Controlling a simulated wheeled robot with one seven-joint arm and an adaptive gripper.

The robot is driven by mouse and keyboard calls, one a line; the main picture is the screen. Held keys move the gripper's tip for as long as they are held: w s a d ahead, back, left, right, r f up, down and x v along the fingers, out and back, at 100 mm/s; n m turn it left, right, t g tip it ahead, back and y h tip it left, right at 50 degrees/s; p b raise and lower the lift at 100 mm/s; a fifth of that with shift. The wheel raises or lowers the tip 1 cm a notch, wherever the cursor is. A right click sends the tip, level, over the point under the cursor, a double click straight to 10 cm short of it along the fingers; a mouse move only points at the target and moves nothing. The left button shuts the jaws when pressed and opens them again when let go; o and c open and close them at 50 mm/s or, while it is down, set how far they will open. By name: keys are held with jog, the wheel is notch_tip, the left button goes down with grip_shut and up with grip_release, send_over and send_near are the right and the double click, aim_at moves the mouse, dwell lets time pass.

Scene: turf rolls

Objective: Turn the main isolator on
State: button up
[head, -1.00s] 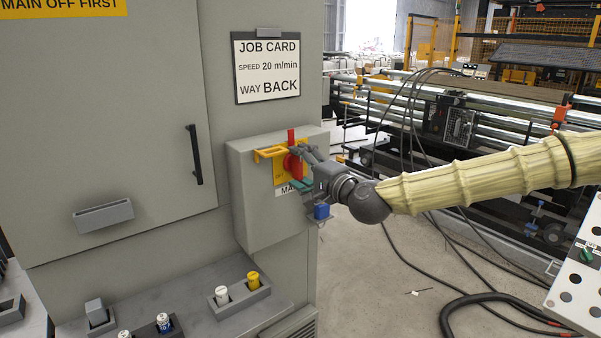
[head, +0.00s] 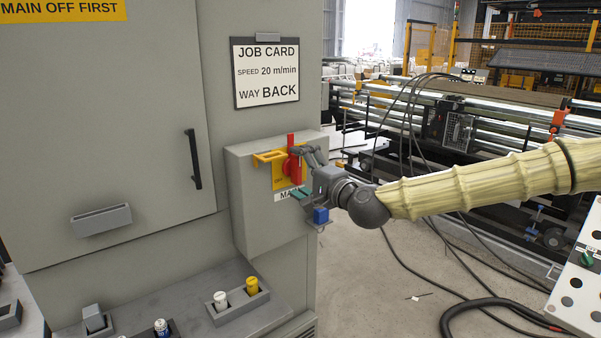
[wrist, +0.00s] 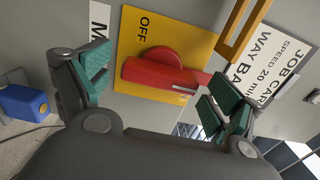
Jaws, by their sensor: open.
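The main isolator is a red rotary handle (head: 295,165) on a yellow plate (head: 278,180) on the side box of the grey cabinet. The handle stands upright in the head view. In the wrist view the red handle (wrist: 150,74) lies lengthwise between the fingers, with "OFF" printed on the plate to one side of it. My gripper (head: 303,172) is open in front of the handle, one finger near its top and one near its bottom. In the wrist view the teal pads of my gripper (wrist: 155,88) stand apart; contact with the handle cannot be told.
A yellow bracket (head: 268,157) juts out beside the handle. A job card (head: 266,72) hangs above the grey box (head: 255,215). A ledge below holds a white cylinder (head: 221,300) and a yellow cylinder (head: 252,284). Cables lie on the floor at right.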

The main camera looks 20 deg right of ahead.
jog(key=shift+s, duration=0.1)
jog(key=v, duration=1.2)
dwell(0.7)
